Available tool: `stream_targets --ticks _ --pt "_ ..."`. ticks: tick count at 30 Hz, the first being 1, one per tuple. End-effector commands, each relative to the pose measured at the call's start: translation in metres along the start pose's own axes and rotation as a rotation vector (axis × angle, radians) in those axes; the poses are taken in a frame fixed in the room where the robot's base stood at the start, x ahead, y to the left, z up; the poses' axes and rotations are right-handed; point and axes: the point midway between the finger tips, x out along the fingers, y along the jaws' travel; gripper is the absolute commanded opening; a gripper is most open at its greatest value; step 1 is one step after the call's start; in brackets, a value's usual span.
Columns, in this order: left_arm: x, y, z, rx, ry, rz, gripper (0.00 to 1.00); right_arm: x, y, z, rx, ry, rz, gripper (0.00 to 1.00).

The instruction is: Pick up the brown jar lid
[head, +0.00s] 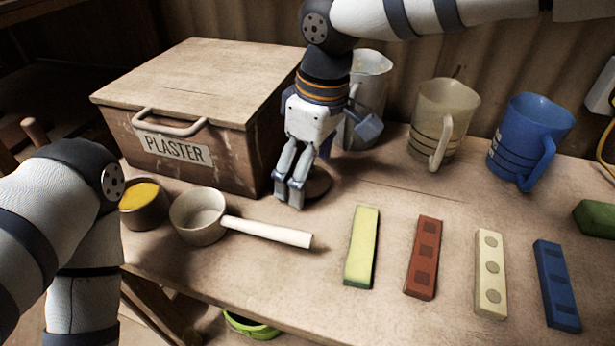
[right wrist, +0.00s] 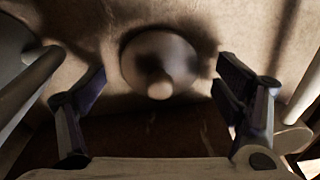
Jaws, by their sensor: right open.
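The brown jar lid (head: 319,183) lies on the bench at the right end of the plaster box, partly hidden behind my right gripper in the head view. In the right wrist view the lid (right wrist: 140,62) is a round disc with a pale knob, sitting between and a little beyond the two fingers. My right gripper (head: 328,160) points down over the lid with its fingers spread. In the right wrist view my right gripper (right wrist: 163,88) is open and holds nothing. My left arm enters at the left; its gripper is out of view.
The wooden plaster box (head: 245,150) stands close left of the lid. A grey jug (head: 370,70) is just behind; a beige jug (head: 445,110) and blue jug (head: 530,130) stand farther right. A handled pan (head: 200,215) and several coloured bars, including a green one (head: 362,245), lie in front.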

Motion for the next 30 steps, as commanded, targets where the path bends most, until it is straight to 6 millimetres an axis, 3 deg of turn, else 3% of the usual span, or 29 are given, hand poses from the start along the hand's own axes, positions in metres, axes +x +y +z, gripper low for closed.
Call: stream_targets --ticks 4,9,11,20,30 --pt "0.000 0.000 0.000 0.000 0.001 0.000 0.38 -0.001 0.000 0.000 0.000 0.001 0.001 0.82" --pt "0.000 0.000 0.000 0.000 0.001 0.000 0.38 -0.001 0.000 0.000 -0.001 0.001 0.001 0.44" --pt "0.000 0.000 0.000 0.000 0.001 0.000 0.38 -0.001 0.000 0.000 -0.001 0.001 0.001 0.33" --pt "-0.001 0.000 0.000 0.000 0.001 0.000 0.38 -0.005 0.000 -0.001 0.000 0.002 0.002 0.33" --pt "-0.003 0.000 -0.002 0.000 0.008 0.000 0.38 -0.084 0.001 -0.011 0.000 0.003 0.004 0.33"
